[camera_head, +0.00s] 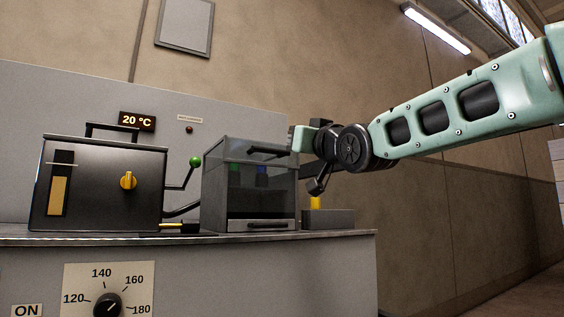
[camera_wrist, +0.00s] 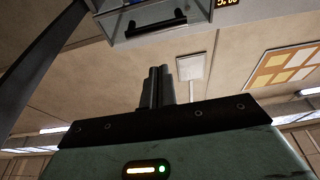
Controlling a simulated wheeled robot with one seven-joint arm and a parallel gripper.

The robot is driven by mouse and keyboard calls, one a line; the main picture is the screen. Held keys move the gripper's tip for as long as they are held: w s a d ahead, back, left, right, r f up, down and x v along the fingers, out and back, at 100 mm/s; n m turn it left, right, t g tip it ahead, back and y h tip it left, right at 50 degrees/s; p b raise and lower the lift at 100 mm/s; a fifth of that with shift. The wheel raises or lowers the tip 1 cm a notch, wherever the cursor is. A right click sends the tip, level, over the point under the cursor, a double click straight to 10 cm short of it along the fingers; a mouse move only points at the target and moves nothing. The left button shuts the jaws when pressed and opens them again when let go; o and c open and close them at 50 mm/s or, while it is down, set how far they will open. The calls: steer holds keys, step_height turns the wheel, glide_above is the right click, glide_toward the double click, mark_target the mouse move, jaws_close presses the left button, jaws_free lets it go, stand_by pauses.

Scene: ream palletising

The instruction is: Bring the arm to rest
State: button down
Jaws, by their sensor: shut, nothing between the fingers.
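My mint-green arm reaches in from the right in the head view. Its dark wrist joint is beside the upper right of a glass-fronted box. My gripper (camera_wrist: 156,88) shows in the wrist view, with its two dark fingers together and nothing between them. In the head view I cannot clearly make out the fingertips.
The glass-fronted box (camera_head: 250,205) stands on a grey bench (camera_head: 200,270). A dark cabinet (camera_head: 98,190) with a yellow knob is at the left, near a green-knobbed lever (camera_head: 195,161). A yellow piece (camera_head: 315,202) stands on a grey block (camera_head: 328,219). Pale stacked things (camera_head: 557,165) show at the right edge.

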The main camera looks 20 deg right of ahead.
steer(key=shift+f, duration=0.1)
steer(key=s+a+f+n+g+p, duration=0.1)
steer(key=s+a+f+g+p, duration=0.25)
steer(key=f, duration=0.45)
steer(key=s+a+f+g+p, duration=0.3)
steer(key=f+g, duration=0.1)
steer(key=f, duration=0.3)
steer(key=s+a+f+n+g+p, duration=0.1)
steer(key=s+a+f+g+p, duration=0.25)
steer(key=f, duration=0.45)
steer(key=s+d+f+n+g+h+p, duration=0.15)
steer(key=s+f+g+p, duration=0.35)
steer(key=s, duration=0.7)
steer(key=s+d+f+n+g+h+p, duration=0.1)
steer(key=s+d+f+g+h+p, duration=0.2)
steer(key=s+f, duration=0.6)
steer(key=s+r+p, duration=0.1)
steer(key=r+p, duration=1.7)
steer(key=r, duration=0.1)
steer(key=s+r+g+p, duration=0.1)
steer(key=s+r+p, duration=0.1)
steer(key=r+p, duration=1.7)
steer(key=shift+s+d+r+g, duration=0.3)
steer(key=shift+d+r, duration=0.15)
steer(key=shift+r, duration=0.1)
steer(key=shift+h, duration=0.25)
